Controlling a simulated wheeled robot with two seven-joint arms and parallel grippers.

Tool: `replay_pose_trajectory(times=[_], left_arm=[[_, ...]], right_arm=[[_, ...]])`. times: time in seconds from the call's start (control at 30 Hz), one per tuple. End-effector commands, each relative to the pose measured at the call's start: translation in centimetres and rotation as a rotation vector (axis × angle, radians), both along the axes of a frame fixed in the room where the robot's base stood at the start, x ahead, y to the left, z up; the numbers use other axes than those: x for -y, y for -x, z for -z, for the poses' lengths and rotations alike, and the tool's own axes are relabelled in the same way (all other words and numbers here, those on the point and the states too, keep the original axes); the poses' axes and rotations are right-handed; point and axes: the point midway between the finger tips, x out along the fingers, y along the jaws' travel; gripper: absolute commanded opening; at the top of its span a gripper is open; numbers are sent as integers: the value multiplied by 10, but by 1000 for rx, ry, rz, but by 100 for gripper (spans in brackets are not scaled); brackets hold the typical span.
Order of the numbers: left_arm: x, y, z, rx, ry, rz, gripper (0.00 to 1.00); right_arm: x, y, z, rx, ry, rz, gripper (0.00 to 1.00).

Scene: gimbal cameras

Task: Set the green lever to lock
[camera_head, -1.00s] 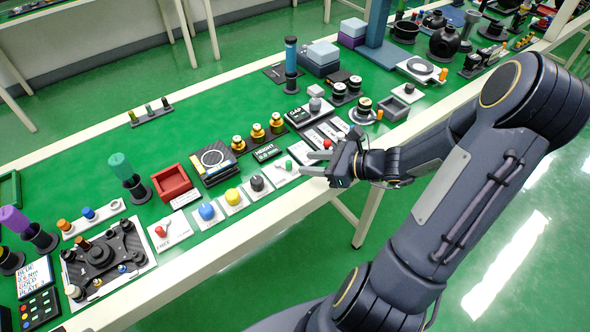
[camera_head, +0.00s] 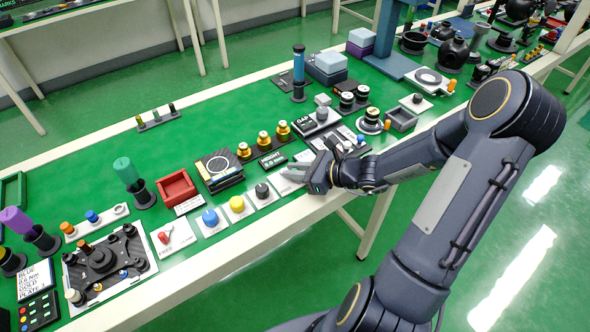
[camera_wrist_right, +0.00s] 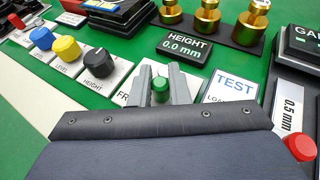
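The green lever's knob (camera_wrist_right: 160,90) shows in the right wrist view, between the two fingers of my right gripper (camera_wrist_right: 162,86). The fingers stand close on either side of it; I cannot tell whether they press on it. The lever's white plate (camera_wrist_right: 122,98) is partly hidden by the fingers, with only the letters "FR" readable on its left. In the head view, my right gripper (camera_head: 293,176) is low over this plate at the table's front edge and hides the knob. My left gripper is not in view.
A red lever (camera_head: 165,237) is further left. The height display (camera_wrist_right: 184,47) is just behind, and a "TEST" plate (camera_wrist_right: 232,86) is to the right.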

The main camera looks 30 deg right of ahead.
Motion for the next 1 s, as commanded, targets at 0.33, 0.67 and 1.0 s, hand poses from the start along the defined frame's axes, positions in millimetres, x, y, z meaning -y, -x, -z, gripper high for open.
replay_pose_trajectory(times=[0.33,0.67,1.0], left_arm=[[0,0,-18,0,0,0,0],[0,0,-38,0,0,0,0],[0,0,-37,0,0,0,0]], right_arm=[[2,-2,-6,2,-1,-50,0],[7,-4,-2,1,0,-194,0],[7,-4,-1,2,0,-193,29]])
